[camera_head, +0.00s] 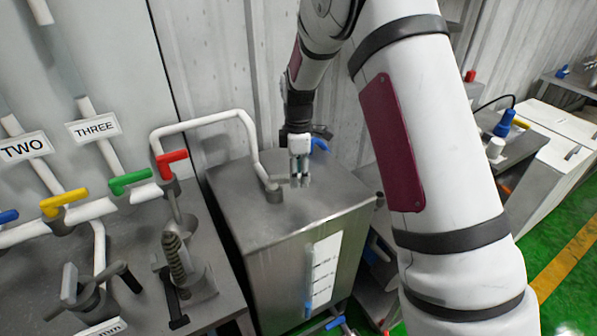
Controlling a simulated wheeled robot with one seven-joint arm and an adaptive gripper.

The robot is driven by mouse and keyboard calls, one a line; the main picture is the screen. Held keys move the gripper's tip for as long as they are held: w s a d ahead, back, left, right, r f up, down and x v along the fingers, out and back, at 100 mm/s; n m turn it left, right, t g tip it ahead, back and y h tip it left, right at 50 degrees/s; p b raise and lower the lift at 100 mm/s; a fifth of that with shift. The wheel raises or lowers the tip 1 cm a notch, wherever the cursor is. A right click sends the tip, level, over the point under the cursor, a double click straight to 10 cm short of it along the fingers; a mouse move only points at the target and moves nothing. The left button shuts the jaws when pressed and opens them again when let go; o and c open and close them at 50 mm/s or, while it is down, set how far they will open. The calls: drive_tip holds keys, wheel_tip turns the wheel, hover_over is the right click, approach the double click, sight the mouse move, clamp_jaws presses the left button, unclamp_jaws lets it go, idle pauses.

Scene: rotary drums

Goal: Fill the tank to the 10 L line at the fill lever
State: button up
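The tank (270,215) is a grey metal box in the middle of the view. A white gauge strip (325,265) with several markings is on its front face, with a blue patch low on its left side; the markings are too small to read. A white pipe (215,120) runs from the red-handled valve (172,160) to the tank's top. My gripper (300,182) points down over the tank's top, right of the pipe's end. Its fingers look close together, but their gap is unclear. A blue lever (319,146) shows just behind it, partly hidden. Whether they touch is unclear.
Green (130,182) and yellow (64,202) valve handles line the white pipework at left, below signs TWO and THREE. A bench with clamp-like metal tools (185,270) stands left of the tank. Another blue handle (335,322) is low in front. My arm hides much of the right.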

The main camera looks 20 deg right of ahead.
clamp_jaws()
drive_tip(key=shift+w+d+f+n+b, duration=0.1)
drive_tip(key=shift+w+d+n+b, duration=0.05)
drive_tip(key=shift+w+n+b, duration=1.25)
drive_tip(key=shift+n+b, duration=0.2)
drive_tip(key=shift+n, duration=0.5)
drive_tip(key=shift+w+n, duration=0.2)
drive_tip(key=shift+n, duration=0.3)
drive_tip(key=shift+r, duration=0.2)
unclamp_jaws()
